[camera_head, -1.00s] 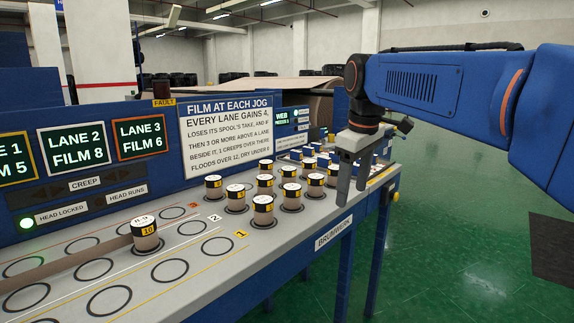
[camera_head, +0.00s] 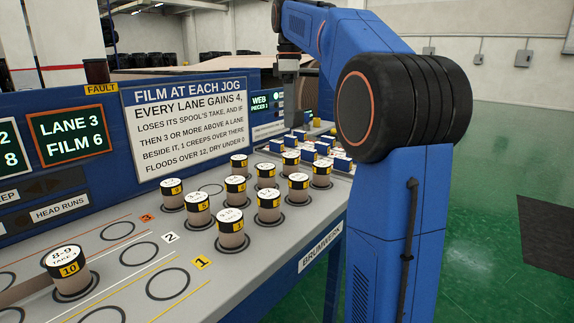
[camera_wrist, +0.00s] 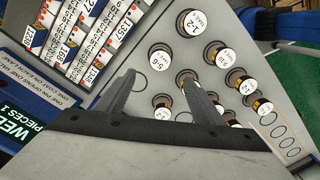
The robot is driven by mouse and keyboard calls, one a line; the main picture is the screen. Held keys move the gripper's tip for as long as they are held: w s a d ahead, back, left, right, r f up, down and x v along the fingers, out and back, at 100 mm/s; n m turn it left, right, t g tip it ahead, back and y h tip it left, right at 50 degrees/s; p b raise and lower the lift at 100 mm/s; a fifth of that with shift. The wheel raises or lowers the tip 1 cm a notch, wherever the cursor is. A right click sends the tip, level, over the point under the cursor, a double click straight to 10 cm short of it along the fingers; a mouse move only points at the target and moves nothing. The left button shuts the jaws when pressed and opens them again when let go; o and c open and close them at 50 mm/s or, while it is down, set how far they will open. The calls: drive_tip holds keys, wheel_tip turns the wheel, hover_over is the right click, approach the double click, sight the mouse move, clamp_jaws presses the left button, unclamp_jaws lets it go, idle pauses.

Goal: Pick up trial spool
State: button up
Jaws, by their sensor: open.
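Several beige spools with white tops and black-and-yellow number bands stand upright on the grey bench (camera_head: 300,232). One spool (camera_head: 69,272), numbered 10 with 8-9 on top, stands apart at front left. The rest form a group, including a front spool (camera_head: 230,230). I cannot tell which one is the trial spool. My gripper (camera_head: 288,100) hangs beyond the group over the bench's far end, partly behind my arm. In the wrist view my gripper (camera_wrist: 158,78) is open and empty.
Small blue blocks with white labels (camera_head: 308,152) crowd the bench's far end. Empty rings mark the lanes, one between grouped spools (camera_head: 211,190). A rules sign (camera_head: 191,120) and lane displays (camera_head: 69,136) stand behind. Green floor lies open at right.

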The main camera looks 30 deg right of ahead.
sight(291, 155)
wheel_tip(291, 155, down, 15)
drive_tip(key=shift+s+d+f, duration=0.1)
drive_tip(key=shift+d+f, duration=0.05)
drive_tip(key=shift+f, duration=0.05)
drive_tip(key=c, duration=1.2)
